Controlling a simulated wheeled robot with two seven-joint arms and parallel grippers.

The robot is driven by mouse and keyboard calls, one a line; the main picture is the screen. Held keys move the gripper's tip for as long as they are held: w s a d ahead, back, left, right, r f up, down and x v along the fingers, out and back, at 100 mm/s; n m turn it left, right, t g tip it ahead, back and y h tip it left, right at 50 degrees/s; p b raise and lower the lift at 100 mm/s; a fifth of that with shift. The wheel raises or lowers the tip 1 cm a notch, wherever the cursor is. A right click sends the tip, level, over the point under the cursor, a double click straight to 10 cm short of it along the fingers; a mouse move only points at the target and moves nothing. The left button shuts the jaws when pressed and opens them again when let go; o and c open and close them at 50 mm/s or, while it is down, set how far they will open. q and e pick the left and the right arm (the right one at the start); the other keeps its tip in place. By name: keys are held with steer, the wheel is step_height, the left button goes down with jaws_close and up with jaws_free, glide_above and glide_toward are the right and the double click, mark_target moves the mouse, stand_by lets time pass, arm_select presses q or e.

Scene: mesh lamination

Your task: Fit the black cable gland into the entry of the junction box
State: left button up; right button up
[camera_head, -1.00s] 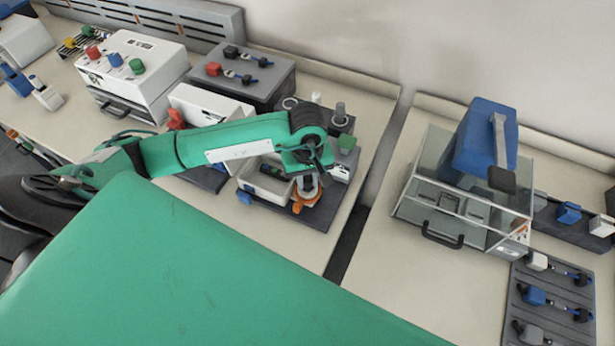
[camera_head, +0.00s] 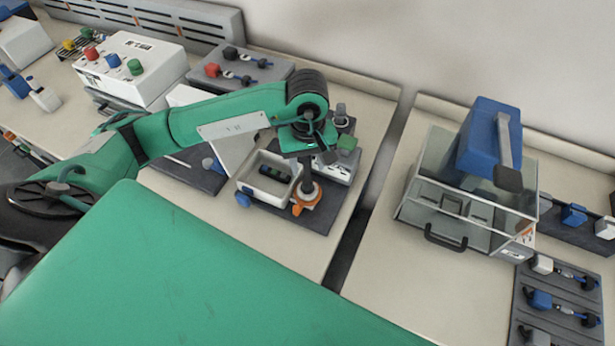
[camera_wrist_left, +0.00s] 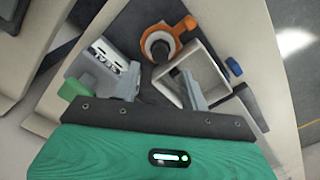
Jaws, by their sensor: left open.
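The junction box (camera_head: 262,203) is a pale open-topped box on a dark mat, with a blue fitting (camera_head: 243,200) on its left side and a dark green part inside. It also shows in the left wrist view (camera_wrist_left: 218,88). Just right of it stands an orange ring-shaped holder (camera_head: 303,209) with a white collar and dark centre (camera_wrist_left: 160,49). I cannot tell whether that dark centre is the black cable gland. My left gripper (camera_wrist_left: 160,72) is open, with nothing visible between its fingers, above the mat near the holder. My right gripper is not in view.
A grey block with a green part (camera_head: 347,145) stands behind the box. A white panel (camera_head: 228,150) is left of it, partly behind my arm. A gap (camera_head: 350,245) separates this bench from the right one, which bears a clear case (camera_head: 440,205) with a blue top.

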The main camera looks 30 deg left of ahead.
mark_target(307, 182)
arm_select(q)
steer(key=shift+r+b, duration=0.45)
steer(key=shift+r, duration=2.1)
steer(key=shift+s+f, duration=0.1)
steer(key=shift+s, duration=0.05)
